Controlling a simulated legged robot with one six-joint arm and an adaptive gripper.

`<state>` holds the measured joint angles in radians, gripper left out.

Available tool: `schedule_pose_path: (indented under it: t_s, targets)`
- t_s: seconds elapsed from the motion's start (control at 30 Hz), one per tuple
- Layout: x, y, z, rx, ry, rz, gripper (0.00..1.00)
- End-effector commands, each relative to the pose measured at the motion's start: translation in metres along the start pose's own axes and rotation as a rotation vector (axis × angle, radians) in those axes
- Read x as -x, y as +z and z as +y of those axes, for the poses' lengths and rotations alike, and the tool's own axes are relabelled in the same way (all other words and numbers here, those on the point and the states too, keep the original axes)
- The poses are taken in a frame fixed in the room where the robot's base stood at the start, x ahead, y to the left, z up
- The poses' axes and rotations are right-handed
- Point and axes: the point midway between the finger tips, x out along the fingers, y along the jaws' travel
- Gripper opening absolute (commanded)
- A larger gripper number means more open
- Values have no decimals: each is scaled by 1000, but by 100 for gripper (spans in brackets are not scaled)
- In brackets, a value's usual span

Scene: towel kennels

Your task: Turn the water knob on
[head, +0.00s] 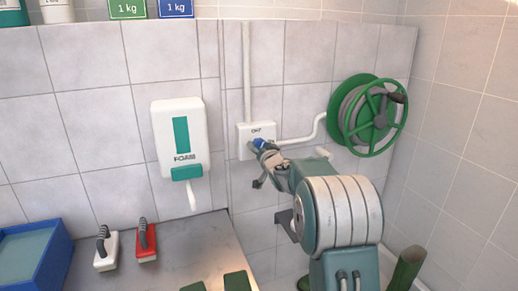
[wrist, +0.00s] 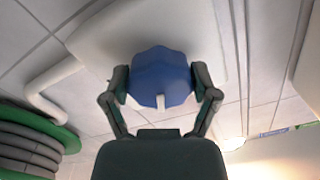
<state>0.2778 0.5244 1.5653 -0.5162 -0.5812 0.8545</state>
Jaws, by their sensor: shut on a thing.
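The blue water knob (head: 259,144) sits on a white box (head: 243,140) on the tiled wall, with lettering that reads "OFF" above the knob. In the wrist view the knob (wrist: 160,78) is large and central, with a white mark on its edge nearest my gripper, and the white box (wrist: 110,35) is behind it. My gripper (wrist: 161,90) has one finger on each side of the knob and is shut on it. In the head view my gripper (head: 264,150) reaches the box from the lower right and partly covers the knob and lettering.
A green hose reel (head: 370,115) is on the wall to the right, joined to the box by a white pipe (head: 305,136). A soap dispenser (head: 180,135) hangs to the left. Below are red (head: 146,240) and white (head: 106,250) brushes on a grey counter (head: 190,255), and a blue bin (head: 55,250).

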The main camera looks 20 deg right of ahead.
Motion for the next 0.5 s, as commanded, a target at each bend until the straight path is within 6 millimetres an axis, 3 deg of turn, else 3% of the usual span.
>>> schedule_pose_path:
  t_s: [0.5]
  targets:
    - [0,0,0,-492,1,0,29]
